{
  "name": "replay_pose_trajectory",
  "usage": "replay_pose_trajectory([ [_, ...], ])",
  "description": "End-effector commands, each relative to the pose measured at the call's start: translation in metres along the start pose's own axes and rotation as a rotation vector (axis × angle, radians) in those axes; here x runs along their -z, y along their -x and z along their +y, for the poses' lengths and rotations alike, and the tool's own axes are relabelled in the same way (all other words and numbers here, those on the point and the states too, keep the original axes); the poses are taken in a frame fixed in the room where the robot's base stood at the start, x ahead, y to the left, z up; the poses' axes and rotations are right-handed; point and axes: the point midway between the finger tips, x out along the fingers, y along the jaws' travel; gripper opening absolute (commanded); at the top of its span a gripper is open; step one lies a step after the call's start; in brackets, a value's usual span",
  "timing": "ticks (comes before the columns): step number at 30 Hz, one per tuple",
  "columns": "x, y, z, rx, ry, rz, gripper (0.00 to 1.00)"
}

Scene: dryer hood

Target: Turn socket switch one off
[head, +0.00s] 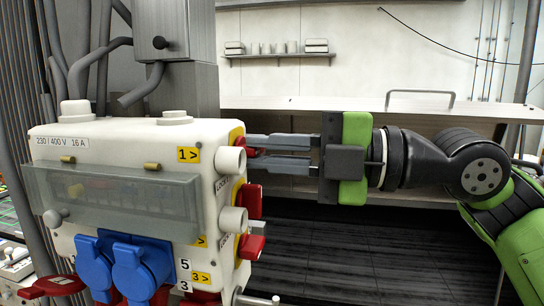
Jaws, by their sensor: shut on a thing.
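The white socket box (120,145) stands at the left, marked 230/400 V 16 A. A yellow label (189,154) reading "1>" is near its right edge. Beside it, on the box's right side, is the red handle of socket switch one (239,140), partly hidden by my fingers. My gripper (250,148) reaches in from the right, with its two grey fingers level, one above the other. It is shut on this red handle. The exact contact at the fingertips is too small to tell.
A second red switch (251,202) sits just below, close under my fingers. Grey-white round stubs (231,160) stick out beside the switches. Blue sockets (140,270) are on the box's front, below a clear cover (120,203). A light bench (420,112) runs behind my arm.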

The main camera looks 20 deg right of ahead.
Motion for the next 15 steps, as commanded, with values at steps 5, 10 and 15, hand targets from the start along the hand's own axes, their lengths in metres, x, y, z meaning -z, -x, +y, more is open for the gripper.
replay_pose_trajectory([
  [5,-0.001,-0.0001,-0.0028,0.006,0.069,-0.002,0.0],
  [10,-0.001,-0.0001,-0.003,0.006,0.104,-0.002,0.0],
  [15,-0.0009,-0.0001,-0.003,0.006,0.117,-0.002,0.0],
])
